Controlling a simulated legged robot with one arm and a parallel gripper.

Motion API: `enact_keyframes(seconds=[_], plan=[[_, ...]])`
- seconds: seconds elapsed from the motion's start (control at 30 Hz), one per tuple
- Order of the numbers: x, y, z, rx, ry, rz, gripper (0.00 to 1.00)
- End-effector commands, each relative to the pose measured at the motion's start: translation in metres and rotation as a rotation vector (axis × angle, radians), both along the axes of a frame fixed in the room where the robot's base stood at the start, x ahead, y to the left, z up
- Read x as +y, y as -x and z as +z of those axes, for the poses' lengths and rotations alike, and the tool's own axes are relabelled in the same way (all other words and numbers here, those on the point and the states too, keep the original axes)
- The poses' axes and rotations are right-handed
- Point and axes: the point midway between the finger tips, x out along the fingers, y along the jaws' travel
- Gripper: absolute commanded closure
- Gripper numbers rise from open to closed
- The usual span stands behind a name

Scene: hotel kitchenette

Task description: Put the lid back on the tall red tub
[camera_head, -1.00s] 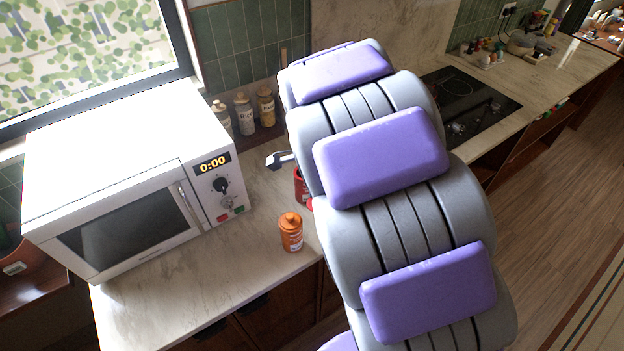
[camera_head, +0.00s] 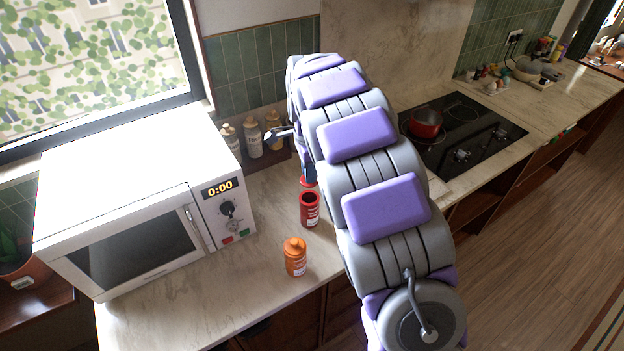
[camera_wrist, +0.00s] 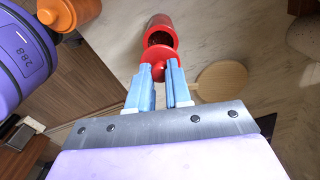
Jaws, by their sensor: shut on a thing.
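The tall red tub (camera_head: 310,211) stands upright on the counter, right of the microwave, with its dark open mouth showing. The red lid (camera_head: 308,182) is just above and behind the tub's mouth in the head view, apart from it. In the wrist view my gripper (camera_wrist: 158,68) has its pale blue fingers shut on the lid (camera_wrist: 153,58). The open tub (camera_wrist: 161,27) shows just beyond the lid there, its dark inside partly visible. The lid overlaps the tub's near edge in that view, so the gap is hard to judge. My arm hides part of the counter.
An orange jar (camera_head: 295,258) stands in front of the tub. The white microwave (camera_head: 140,200) is to the left. Several pale jars (camera_head: 253,140) stand at the back wall. A red pot (camera_head: 426,123) sits on the black hob. A round wooden disc (camera_wrist: 222,82) lies nearby.

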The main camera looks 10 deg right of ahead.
Motion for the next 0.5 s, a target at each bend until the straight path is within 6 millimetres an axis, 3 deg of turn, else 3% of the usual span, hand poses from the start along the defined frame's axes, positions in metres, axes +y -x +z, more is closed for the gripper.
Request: enact_keyframes(seconds=[0.27,0.5], plan=[[0.000,-0.003,-0.008,0.001,0.000,0.000,1.00],[0.000,-0.003,-0.027,0.000,-0.001,0.000,1.00]])
